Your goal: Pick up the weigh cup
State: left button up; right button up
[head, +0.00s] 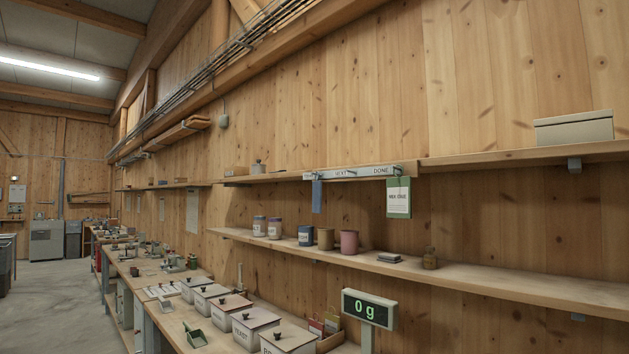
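I cannot tell for sure which thing is the weigh cup. A grey-green scoop (196,337) lies on the workbench. A scale display (369,309) reads 0 g; its weighing plate is not in view. Neither of my grippers shows in the head view.
Lidded bins (254,327) line the workbench (174,328), with small bags (324,322) behind them. Green and blue tags hang from a rail (352,172) above. Open floor (52,300) lies at left.

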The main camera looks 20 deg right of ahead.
aim_at(305, 232)
jog(key=u, duration=1.25)
jog(key=i, duration=2.95)
jog(key=z, duration=2.7)
